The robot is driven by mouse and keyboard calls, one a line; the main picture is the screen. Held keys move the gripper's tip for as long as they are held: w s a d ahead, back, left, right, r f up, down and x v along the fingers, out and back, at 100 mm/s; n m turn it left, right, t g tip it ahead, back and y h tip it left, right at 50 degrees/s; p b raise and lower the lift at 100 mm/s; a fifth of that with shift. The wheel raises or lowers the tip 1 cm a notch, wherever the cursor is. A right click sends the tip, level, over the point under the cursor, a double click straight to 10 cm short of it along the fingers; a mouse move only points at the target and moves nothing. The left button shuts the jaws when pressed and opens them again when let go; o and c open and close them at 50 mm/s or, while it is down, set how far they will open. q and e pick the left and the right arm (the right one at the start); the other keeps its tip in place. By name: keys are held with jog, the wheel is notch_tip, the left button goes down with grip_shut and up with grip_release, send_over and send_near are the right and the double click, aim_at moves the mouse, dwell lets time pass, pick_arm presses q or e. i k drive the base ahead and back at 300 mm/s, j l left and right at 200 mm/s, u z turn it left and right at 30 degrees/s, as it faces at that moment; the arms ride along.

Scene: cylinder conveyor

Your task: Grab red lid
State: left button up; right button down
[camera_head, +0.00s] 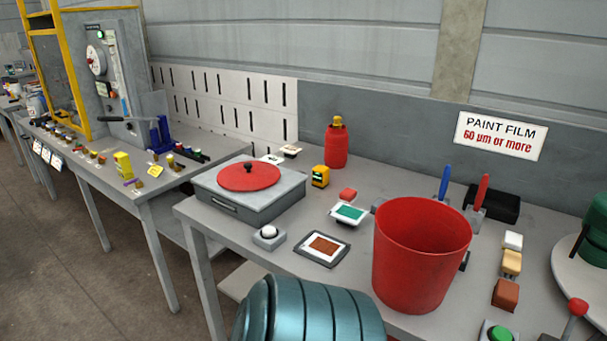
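The red lid (250,177) is a flat round disc with a small dark knob on top. It lies flat on top of a grey square box (255,212) with a front handle, on the left part of the grey table. A large red bucket (415,268) stands upright on the same table, right of the box. Neither of my grippers shows in the head view.
A teal ribbed cylinder (310,318) stands in the foreground before the table (365,182). A red bottle (336,147) stands behind the box. Small blocks and framed cards lie between box and bucket. A green round object (598,232) is at the right edge.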

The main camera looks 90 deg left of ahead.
aim_at(245, 176)
jog(key=u, duration=3.1)
jog(key=i+j+z, duration=1.15)
jog(key=j, duration=0.2)
jog(key=k+l, duration=0.05)
jog(key=k, duration=0.05)
